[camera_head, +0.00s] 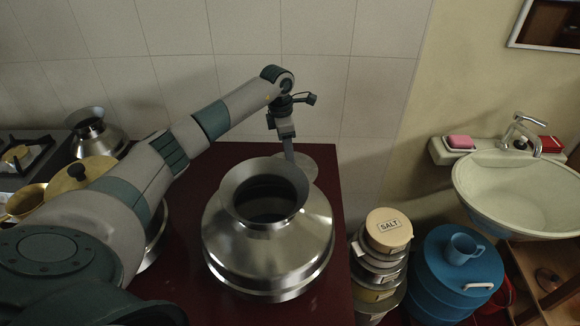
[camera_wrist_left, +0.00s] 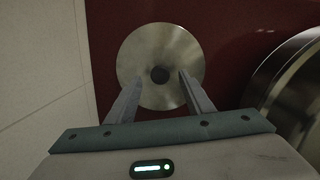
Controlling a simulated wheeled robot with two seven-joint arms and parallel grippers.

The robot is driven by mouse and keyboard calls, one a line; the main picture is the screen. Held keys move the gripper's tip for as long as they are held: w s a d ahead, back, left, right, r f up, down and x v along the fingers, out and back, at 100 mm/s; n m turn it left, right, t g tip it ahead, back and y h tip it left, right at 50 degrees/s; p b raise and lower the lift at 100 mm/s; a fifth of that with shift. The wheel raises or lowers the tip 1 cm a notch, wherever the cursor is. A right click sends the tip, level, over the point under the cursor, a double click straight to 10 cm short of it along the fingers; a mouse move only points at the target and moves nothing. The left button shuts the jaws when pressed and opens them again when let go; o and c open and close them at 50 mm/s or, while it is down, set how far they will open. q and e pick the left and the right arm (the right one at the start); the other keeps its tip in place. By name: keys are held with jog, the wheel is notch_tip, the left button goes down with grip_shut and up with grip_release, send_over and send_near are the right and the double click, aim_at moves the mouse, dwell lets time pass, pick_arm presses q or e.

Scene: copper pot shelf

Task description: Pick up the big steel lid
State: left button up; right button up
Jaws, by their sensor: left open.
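The big steel lid (camera_head: 307,167) is a flat round disc lying on the dark red counter, behind the large steel pot (camera_head: 268,238). The pot hides part of it in the head view. In the left wrist view the whole lid (camera_wrist_left: 155,42) shows, with a dark round knob (camera_wrist_left: 160,74) at its centre. My left gripper (camera_head: 289,157) points down over the lid. In the left wrist view its two fingers (camera_wrist_left: 161,80) are apart, on either side of the knob, with nothing held. Whether they are level with the knob is unclear. My right gripper is not in view.
The tiled wall (camera_head: 185,85) is close behind the lid. The pot's curved side (camera_wrist_left: 290,92) is at the right of the left wrist view. A smaller steel pot (camera_head: 97,139) and brass-coloured lid (camera_head: 88,172) are at left. Stacked canisters (camera_head: 386,232) stand right of the counter.

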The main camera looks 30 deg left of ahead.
pick_arm(q)
jog(key=shift+d+f, duration=0.1)
jog(key=shift+f, duration=1.1)
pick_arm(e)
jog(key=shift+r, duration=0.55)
pick_arm(q)
jog(key=shift+w, duration=0.1)
grip_shut()
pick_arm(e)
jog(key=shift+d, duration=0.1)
